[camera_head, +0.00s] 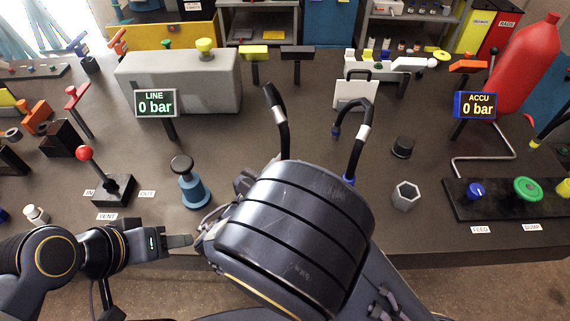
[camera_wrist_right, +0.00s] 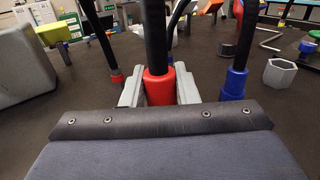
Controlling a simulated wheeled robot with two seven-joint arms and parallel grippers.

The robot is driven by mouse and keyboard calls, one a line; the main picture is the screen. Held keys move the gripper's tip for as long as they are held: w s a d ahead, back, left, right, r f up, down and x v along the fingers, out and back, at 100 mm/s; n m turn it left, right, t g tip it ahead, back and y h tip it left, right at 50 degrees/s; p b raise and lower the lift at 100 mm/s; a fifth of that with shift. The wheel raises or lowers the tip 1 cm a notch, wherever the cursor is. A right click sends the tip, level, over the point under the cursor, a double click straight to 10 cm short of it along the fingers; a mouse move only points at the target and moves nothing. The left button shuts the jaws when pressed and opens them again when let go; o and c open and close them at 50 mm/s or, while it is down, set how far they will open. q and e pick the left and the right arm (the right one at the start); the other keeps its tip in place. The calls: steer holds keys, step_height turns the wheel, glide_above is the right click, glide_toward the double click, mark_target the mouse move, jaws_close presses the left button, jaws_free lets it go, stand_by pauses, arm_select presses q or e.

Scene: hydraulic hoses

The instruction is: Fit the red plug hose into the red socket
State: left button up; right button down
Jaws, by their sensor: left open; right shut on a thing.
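In the right wrist view the red plug (camera_wrist_right: 158,86), on the end of a black hose (camera_wrist_right: 154,35), stands upright between the two grey fingers of my right gripper (camera_wrist_right: 159,92), which is shut on it. Its lower end is hidden behind my gripper's body, and no red socket can be made out under it. A second red hose end (camera_wrist_right: 117,78) is at the table just beyond the left finger. In the head view the black hose (camera_head: 276,115) rises behind my right arm, which hides the plug and right gripper. My left gripper (camera_head: 184,240) is open and empty at the table's front edge.
A hose with blue ends (camera_head: 361,132) arches just right of the held hose; its near blue end (camera_wrist_right: 233,84) is close to my right finger. A blue bottle-shaped fitting (camera_head: 190,186), a hex nut (camera_head: 406,196) and a black cap (camera_head: 403,147) stand nearby. Both displays read 0 bar.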

steer(key=shift+f+b, duration=1.55)
steer(key=shift+f, duration=0.65)
steer(key=c, duration=1)
jaws_free()
steer(key=shift+c, duration=0.2)
steer(key=v, duration=0.8)
steer(key=shift+w+f, duration=0.1)
